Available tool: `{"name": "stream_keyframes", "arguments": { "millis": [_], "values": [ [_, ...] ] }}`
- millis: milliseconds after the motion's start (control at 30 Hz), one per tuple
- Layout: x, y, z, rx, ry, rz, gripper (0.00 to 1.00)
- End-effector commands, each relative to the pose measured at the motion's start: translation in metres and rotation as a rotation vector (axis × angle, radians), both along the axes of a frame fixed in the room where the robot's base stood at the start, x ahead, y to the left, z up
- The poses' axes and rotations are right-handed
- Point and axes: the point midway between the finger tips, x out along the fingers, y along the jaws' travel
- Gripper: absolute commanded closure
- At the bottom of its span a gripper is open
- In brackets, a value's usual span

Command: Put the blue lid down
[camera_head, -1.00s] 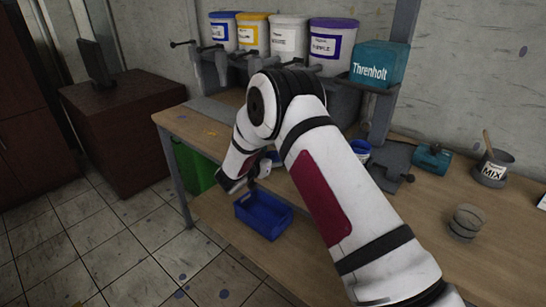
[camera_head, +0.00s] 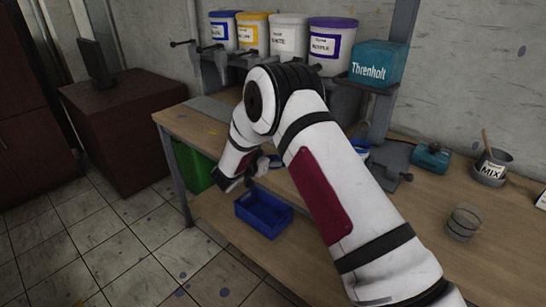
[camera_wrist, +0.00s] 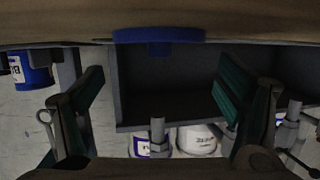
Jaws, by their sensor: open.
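The blue lid (camera_wrist: 158,36) shows at the top of the wrist view, flat against the brown worktop (camera_wrist: 50,30), with a small knob on it. My gripper (camera_wrist: 160,105) is open. Its two green-padded fingers stand wide apart on either side of the lid's line, and nothing is between them. The lid looks apart from both fingers.
Paint buckets (camera_head: 288,36) line the rack behind, with a teal Threnholt box (camera_head: 378,64). A MIX pot (camera_head: 490,168) and a round container (camera_head: 463,222) stand at the right, with free worktop around them.

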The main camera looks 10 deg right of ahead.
Motion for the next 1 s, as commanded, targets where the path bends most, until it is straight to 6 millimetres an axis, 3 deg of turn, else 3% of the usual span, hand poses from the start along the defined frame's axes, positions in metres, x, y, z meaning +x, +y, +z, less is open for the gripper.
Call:
{"name": "stream_keyframes", "arguments": {
  "millis": [233, 500, 833, 933, 1000],
  "values": [
    [-0.038, 0.039, 0.015, 0.000, 0.000, 0.006, 0.13],
    [-0.067, 0.065, 0.027, 0.000, 0.000, 0.003, 0.13],
    [-0.073, 0.072, 0.032, 0.005, -0.003, 0.005, 0.13],
    [-0.066, 0.074, 0.046, 0.040, -0.014, 0.042, 0.13],
    [-0.058, 0.078, 0.066, 0.086, -0.027, 0.098, 0.13]
  ]
}}
